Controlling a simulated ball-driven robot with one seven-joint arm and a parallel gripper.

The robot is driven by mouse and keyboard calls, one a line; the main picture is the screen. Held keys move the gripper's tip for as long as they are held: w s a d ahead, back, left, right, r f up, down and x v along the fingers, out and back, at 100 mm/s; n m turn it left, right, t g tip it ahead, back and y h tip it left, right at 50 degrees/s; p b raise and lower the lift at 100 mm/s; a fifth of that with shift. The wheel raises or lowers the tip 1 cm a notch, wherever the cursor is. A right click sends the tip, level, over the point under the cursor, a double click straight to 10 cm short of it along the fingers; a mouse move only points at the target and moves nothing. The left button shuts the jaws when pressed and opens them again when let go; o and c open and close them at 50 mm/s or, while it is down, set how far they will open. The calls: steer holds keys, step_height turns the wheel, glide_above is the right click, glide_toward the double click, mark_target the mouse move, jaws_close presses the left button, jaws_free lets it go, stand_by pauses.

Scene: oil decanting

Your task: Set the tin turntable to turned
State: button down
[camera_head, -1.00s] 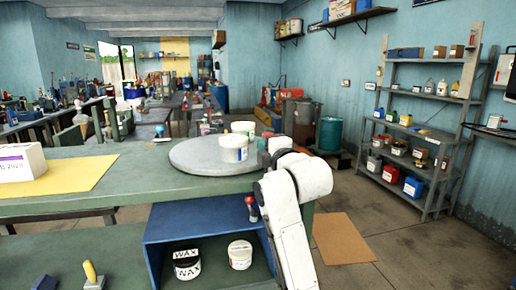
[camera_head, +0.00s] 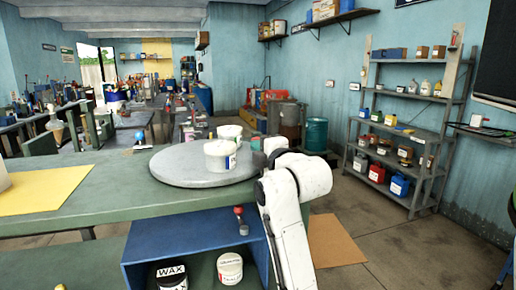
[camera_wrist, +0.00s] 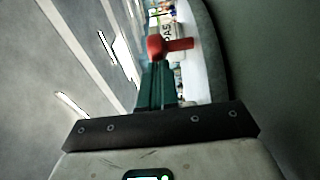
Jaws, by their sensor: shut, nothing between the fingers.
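The tin turntable (camera_head: 178,170) is a grey round disc lying flat on the green bench. A white tin (camera_head: 220,156) stands on it, and another white tin (camera_head: 229,132) stands behind that one. My gripper is at the right side of the turntable in the head view, mostly hidden by my white wrist. In the wrist view my gripper (camera_wrist: 160,75) shows as dark green fingers, shut and empty.
A yellow mat (camera_head: 40,192) lies on the bench at left. Below is a blue open-fronted box (camera_head: 140,248) with a wax tin (camera_head: 172,277) and a white tin (camera_head: 230,268). A grey shelf rack (camera_head: 405,135) stands at right. The floor between is mostly clear.

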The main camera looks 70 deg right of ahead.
steer(key=shift+d+n+t+y, duration=0.5)
steer(key=shift+d+y, duration=0.1)
steer(key=shift+d, duration=0.3)
steer(key=shift+w+d+f+n+t+y+b, duration=0.15)
steer(key=shift+d+n+t+y+b, duration=0.1)
steer(key=shift+d+n+t+y, duration=0.25)
steer(key=shift+w+d+r+n+t+y+b, duration=0.15)
steer(key=shift+d+n+t+y+b, duration=0.2)
steer(key=shift+d+y, duration=0.3)
steer(key=shift+w+d+y+b, duration=0.15)
steer(key=shift+w+d+b, duration=0.3)
steer(key=shift+d, duration=0.3)
steer(key=shift+w+d+y+b, duration=0.1)
steer(key=shift+w+d+b, duration=0.15)
steer(key=shift+d+b, duration=0.35)
steer(key=shift+w+d, duration=0.1)
steer(key=shift+d, duration=0.3)
